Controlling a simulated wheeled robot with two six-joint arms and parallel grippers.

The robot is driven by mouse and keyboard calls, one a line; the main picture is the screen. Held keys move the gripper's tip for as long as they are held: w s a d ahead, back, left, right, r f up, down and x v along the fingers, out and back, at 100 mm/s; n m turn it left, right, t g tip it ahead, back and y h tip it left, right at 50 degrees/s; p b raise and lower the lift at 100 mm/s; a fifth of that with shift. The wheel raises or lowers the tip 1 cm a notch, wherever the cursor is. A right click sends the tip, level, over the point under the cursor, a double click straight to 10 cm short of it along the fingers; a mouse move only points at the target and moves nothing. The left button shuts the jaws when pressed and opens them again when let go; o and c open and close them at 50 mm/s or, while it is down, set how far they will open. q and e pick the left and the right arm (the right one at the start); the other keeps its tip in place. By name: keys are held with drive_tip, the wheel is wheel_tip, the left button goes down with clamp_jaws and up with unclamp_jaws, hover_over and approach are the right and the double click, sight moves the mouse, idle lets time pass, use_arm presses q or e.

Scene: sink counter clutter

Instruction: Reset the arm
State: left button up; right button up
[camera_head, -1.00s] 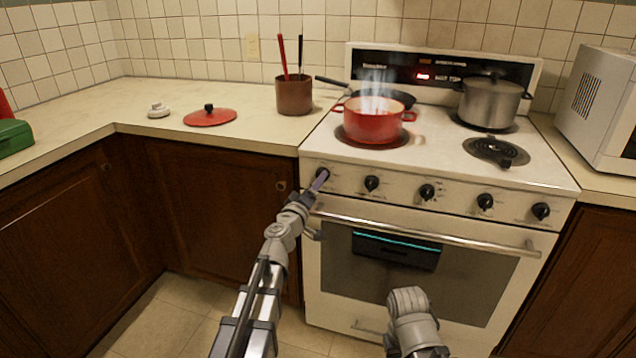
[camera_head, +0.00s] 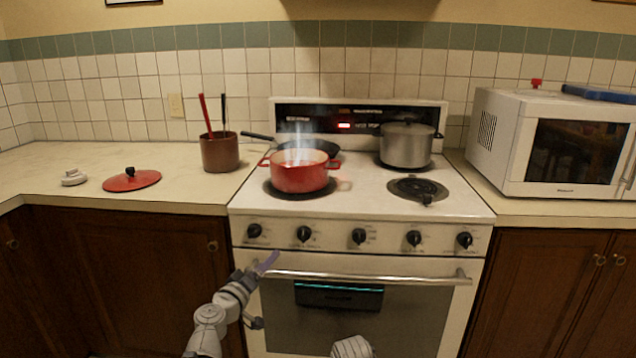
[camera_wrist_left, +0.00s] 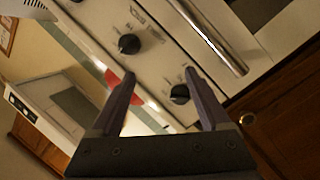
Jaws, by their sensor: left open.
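My left gripper (camera_head: 268,263) is in front of the stove (camera_head: 440,235), near the left end of the oven handle and below the leftmost knobs. In the left wrist view its two purple-grey fingers (camera_wrist_left: 158,88) stand apart with nothing between them. Two black stove knobs (camera_wrist_left: 129,44) show near the fingertips there. Part of another grey arm link of mine shows at the bottom middle of the head view; no right gripper shows.
A steaming red pot (camera_head: 300,176) and a steel pot (camera_head: 406,146) stand on the stove. The counter left holds a red lid (camera_head: 132,181), a white object (camera_head: 74,178) and a utensil crock (camera_head: 220,153). A microwave (camera_head: 550,145) stands right.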

use_arm(q)
drive_tip(key=s+d+f+m+g+h, duration=0.1)
drive_tip(key=s+d+f+m+g, duration=0.3)
drive_tip(key=f, duration=0.3)
drive_tip(key=s+d+f+m+g, duration=0.2)
drive_tip(key=s+d+f+g, duration=0.3)
drive_tip(key=s+f+g, duration=0.15)
drive_tip(key=s+a+f+g+y, duration=0.6)
drive_tip(key=s+a+f, duration=0.2)
drive_tip(key=s, duration=0.3)
drive_tip(key=s+d+m+y, duration=0.2)
drive_tip(key=s+d+m, duration=0.3)
drive_tip(key=d, duration=0.5)
wheel_tip(320, 180, up, 28)
drive_tip(key=n+p, duration=0.1)
drive_tip(key=p, duration=2.6)
drive_tip(key=shift+s+d+r+p, duration=0.15)
drive_tip(key=shift+s+d+p, duration=0.2)
drive_tip(key=shift+p, duration=0.05)
